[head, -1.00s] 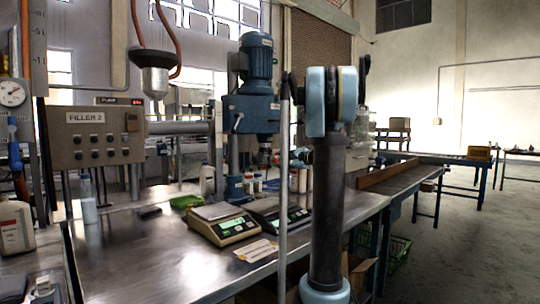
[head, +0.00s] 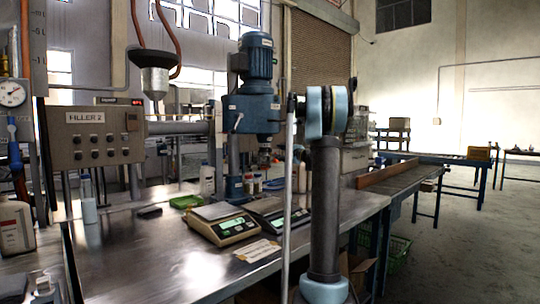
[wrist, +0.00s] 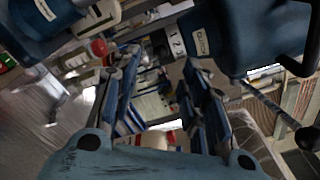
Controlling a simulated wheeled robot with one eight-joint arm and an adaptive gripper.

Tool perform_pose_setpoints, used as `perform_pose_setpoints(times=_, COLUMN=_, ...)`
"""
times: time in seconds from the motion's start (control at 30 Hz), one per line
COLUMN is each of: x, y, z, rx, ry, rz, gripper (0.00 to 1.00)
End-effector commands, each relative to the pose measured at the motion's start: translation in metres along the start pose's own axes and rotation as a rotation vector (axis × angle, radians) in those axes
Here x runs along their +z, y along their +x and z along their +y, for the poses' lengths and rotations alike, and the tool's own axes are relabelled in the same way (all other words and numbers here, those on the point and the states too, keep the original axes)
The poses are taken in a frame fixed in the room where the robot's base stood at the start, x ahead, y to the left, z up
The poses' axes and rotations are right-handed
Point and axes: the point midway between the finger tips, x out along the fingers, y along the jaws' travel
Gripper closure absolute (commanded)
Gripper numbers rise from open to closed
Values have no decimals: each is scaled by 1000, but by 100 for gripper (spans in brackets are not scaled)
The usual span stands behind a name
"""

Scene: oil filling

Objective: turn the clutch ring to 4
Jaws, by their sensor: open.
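The blue machine head (head: 252,112) stands on a column at the back of the steel bench in the head view. In the wrist view, a pale ring marked with numbers, 1, 2 and perhaps 3 (wrist: 175,43), shows beside a small label plate on the blue housing (wrist: 245,35). I take it for the clutch ring; the 4 is not readable. My gripper (wrist: 160,62) is open, its two blue fingers pointing towards the ring. The ring's lower edge lies near and between the fingertips; I see no clear contact. My gripper is hidden behind my arm in the head view.
Two scales, the nearer at the bench front (head: 224,226), stand before the column. A control panel marked FILLER 2 (head: 95,138) and a hanging funnel (head: 155,75) are on the left. Bottles crowd the column's foot. In the wrist view, a black-knobbed lever (wrist: 305,138) is at right.

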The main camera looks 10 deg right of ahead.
Motion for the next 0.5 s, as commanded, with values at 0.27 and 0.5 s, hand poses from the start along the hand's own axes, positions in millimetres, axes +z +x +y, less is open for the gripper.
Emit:
perform_pose_setpoints(times=0.27, x=0, y=50, z=0, rx=1, ry=0, rz=-1, gripper=60)
perform_pose_setpoints(times=0.5, x=0, y=78, z=0, rx=0, ry=0, rz=0, gripper=60)
